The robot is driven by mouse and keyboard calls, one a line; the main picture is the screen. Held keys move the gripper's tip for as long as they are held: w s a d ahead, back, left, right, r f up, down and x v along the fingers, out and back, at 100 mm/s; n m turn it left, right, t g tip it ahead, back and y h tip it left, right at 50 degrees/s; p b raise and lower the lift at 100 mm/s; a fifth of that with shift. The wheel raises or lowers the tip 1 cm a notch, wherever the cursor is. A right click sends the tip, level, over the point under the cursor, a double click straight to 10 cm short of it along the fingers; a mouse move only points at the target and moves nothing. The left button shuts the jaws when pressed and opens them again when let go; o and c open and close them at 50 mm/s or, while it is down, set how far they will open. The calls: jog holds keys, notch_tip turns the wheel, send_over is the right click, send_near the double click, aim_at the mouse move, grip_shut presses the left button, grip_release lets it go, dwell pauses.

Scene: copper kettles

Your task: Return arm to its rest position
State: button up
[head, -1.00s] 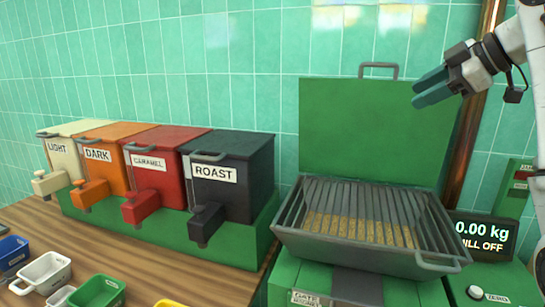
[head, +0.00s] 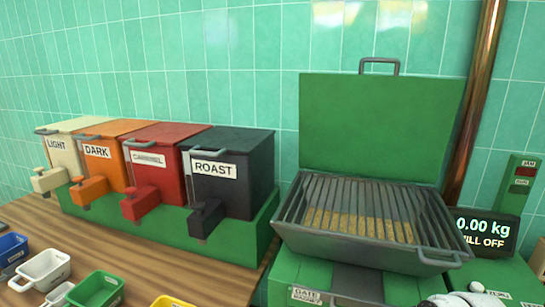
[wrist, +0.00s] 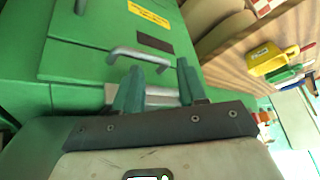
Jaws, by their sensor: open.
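My gripper (wrist: 158,88) shows in the wrist view, its two green fingers apart with nothing held between them. Behind the fingers is a green cabinet front with a grey bar handle (wrist: 140,57); I cannot tell how far off it is. In the head view the gripper is not visible; only a small part of my arm shows at the bottom right edge.
The green mill has its lid (head: 380,128) raised and a grated hopper (head: 365,222) with grain. Four dispensers, among them ROAST (head: 225,180), stand at left. Small bins, such as a white one (head: 42,270), sit on the wooden counter (head: 150,262). A copper pipe (head: 478,90) rises behind.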

jog(key=s+d+f+m+g+h, duration=0.1)
jog(key=s+f, duration=0.5)
jog(key=s, duration=1)
jog(key=s+d+f+m+g+h, duration=0.1)
jog(key=s+f+m, duration=0.4)
jog(key=s, duration=1.1)
jog(key=shift+f+g+h+b, duration=0.4)
jog(key=shift+f+g+h, duration=0.3)
jog(key=shift+g+h, duration=0.2)
